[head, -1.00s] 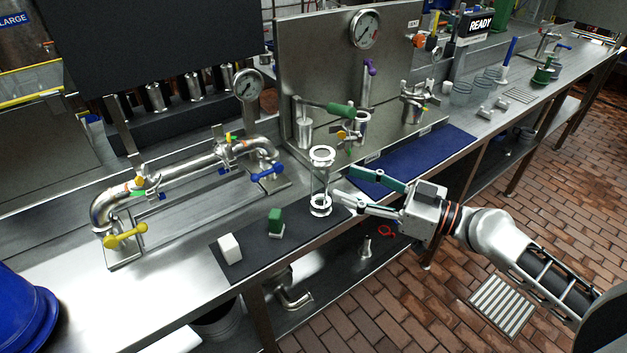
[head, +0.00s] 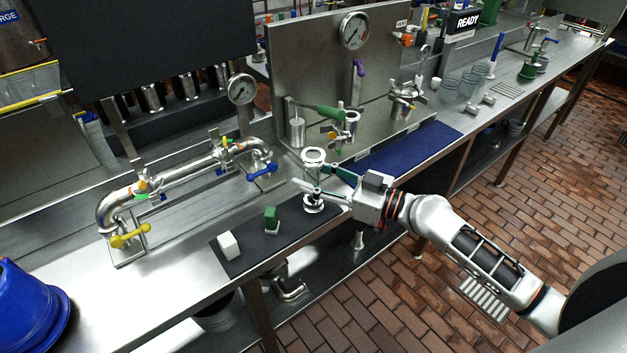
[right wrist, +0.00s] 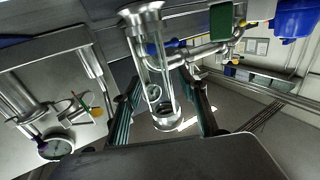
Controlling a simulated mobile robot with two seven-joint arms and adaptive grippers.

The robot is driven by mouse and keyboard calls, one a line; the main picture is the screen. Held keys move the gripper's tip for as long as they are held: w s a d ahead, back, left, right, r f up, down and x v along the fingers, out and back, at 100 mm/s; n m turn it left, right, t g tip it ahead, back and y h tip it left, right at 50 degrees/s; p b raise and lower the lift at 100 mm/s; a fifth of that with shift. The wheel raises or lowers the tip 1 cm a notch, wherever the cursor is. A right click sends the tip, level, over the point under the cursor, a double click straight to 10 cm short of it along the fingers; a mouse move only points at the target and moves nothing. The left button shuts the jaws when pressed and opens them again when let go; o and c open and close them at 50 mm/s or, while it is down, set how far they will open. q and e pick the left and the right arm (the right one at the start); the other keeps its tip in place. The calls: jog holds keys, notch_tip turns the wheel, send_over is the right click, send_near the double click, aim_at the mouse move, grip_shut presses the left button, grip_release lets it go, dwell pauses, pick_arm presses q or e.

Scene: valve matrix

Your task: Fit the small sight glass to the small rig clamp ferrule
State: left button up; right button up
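The sight glass (head: 313,157), a clear upright tube with steel end flanges, stands on the dark mat at the bench front. It also shows in the right wrist view (right wrist: 154,75), between the two fingers. My right gripper (head: 312,175) is open around the tube, with gaps visible on both sides in the wrist view. The rig on the steel panel (head: 300,75) carries a green-handled valve (head: 328,112) and a purple-handled valve (head: 359,69); I cannot tell which fitting there is the small clamp ferrule. My left gripper is not in view.
A green block (head: 271,214) and a white block (head: 229,245) stand on the mat left of the glass. A pipe run with a yellow handle (head: 130,236) and blue handle (head: 262,169) lies behind. The blue mat (head: 420,143) is largely clear.

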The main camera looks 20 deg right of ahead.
grip_shut()
jog(key=shift+r, duration=0.1)
